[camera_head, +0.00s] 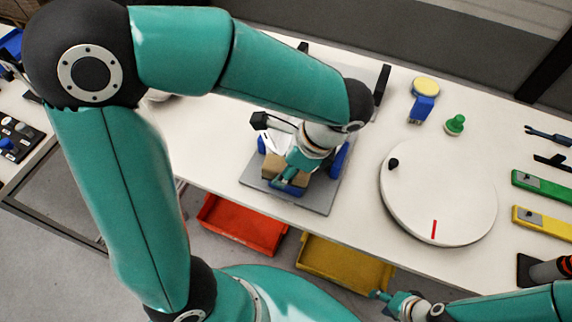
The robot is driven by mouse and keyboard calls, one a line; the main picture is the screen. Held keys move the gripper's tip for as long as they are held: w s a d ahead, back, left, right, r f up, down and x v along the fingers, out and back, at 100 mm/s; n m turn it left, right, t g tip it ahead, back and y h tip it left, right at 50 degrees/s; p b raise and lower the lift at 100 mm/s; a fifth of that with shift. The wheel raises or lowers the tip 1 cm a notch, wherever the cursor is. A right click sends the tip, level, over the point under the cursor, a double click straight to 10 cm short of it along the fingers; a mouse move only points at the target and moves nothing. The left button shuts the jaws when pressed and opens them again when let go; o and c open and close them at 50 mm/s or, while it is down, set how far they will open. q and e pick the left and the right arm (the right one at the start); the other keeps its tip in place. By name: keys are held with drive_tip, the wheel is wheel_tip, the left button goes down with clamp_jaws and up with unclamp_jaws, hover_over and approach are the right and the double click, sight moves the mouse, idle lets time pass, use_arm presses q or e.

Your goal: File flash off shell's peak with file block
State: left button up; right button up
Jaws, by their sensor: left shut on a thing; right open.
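My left gripper (290,180) is low over a grey base plate (318,202) with blue supports (338,160). It is shut on a tan block (271,166), which looks like the file block. A white piece (279,137), likely the helmet shell, shows in part behind my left wrist between the supports. My arm and gripper hide most of it, so I cannot see its peak or any flash, nor tell whether the block touches it. My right gripper (385,299) is open and empty at the lower right, in front of the table edge.
A large white disc (439,195) with a black knob and red mark lies right of the plate. Behind it are a yellow-topped blue tool (424,97) and a green knob (455,124). Green (541,187) and yellow (541,221) tools lie far right. Red (243,224) and yellow (345,263) bins sit below the front edge.

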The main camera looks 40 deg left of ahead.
use_arm(q)
drive_tip(key=shift+d, duration=0.15)
